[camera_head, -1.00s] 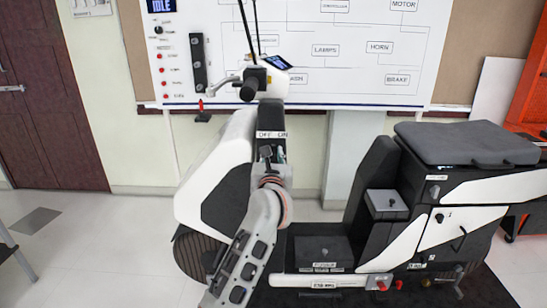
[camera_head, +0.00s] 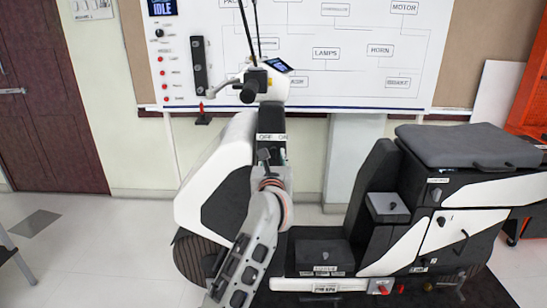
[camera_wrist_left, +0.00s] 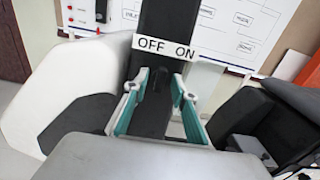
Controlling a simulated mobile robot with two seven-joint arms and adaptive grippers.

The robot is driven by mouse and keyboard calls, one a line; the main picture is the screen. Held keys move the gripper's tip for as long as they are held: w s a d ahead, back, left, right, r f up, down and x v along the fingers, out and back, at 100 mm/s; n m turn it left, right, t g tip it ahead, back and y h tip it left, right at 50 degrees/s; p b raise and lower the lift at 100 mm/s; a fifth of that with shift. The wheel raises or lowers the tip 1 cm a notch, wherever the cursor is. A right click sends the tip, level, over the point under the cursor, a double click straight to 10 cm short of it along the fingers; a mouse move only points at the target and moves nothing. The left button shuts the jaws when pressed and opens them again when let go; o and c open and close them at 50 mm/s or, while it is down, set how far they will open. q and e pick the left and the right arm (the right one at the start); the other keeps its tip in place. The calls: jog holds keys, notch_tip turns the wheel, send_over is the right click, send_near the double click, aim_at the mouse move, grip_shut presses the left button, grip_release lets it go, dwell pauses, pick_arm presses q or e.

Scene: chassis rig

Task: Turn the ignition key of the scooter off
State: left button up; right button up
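The white and black scooter (camera_head: 222,165) stands across the middle of the head view. Its dark front column carries a white OFF ON label (camera_head: 271,137), which also shows in the wrist view (camera_wrist_left: 165,47). A dark key (camera_wrist_left: 159,84) sits just below the label, on the column. My left gripper (camera_head: 271,157) is at the column just under the label. In the wrist view its teal-lined fingers (camera_wrist_left: 159,90) are apart, one on each side of the key. I cannot tell whether they touch it, nor exactly which way the key points. My right gripper is not in view.
The handlebar and display (camera_head: 279,66) are above my left gripper. A wiring board (camera_head: 340,60) hangs behind. The scooter's seat (camera_head: 468,145) and rear body are at the right. Open floor (camera_head: 90,260) lies at the left.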

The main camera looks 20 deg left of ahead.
pick_arm(q)
jog(key=v, duration=0.7)
jog(key=shift+s, duration=0.3)
jog(key=shift+d, duration=0.1)
